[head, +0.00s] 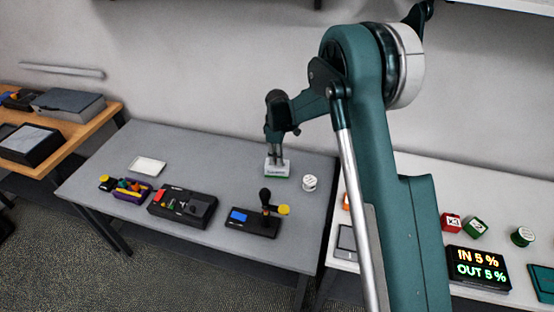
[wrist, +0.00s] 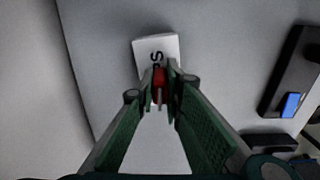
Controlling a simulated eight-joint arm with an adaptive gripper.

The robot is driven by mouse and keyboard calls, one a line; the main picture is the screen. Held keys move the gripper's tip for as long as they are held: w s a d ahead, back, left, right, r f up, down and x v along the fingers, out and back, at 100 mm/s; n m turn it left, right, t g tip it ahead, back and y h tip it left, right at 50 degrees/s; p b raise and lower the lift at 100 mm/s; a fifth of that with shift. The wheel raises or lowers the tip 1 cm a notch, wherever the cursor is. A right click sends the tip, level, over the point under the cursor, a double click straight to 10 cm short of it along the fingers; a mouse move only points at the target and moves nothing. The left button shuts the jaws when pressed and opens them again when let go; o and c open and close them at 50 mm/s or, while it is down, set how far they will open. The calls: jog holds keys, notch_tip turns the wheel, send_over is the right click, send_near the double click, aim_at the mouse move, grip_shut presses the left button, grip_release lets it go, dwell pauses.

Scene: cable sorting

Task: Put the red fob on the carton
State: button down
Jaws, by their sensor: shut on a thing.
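The carton (head: 277,168) is a small white box with dark print and a green lower edge, on the grey table. In the wrist view its white top (wrist: 147,46) lies just ahead of my fingertips. My gripper (head: 277,156) points down over the carton. In the wrist view my gripper (wrist: 160,88) is shut on the red fob (wrist: 160,82), which shows as a narrow red strip between the fingers. The fob overlaps the near part of the carton top; I cannot tell whether it touches. The fob is hidden in the head view.
A white round spool (head: 310,183) stands just right of the carton. Table around the carton's left is clear.

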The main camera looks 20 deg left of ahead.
jog(key=shift+f, duration=0.2)
jog(key=c, duration=2.5)
grip_release()
jog(key=shift+o, duration=0.2)
jog(key=shift+r, duration=0.15)
notch_tip(320, 180, up, 12)
jog(key=shift+r+p, duration=0.1)
jog(key=shift+p, duration=0.45)
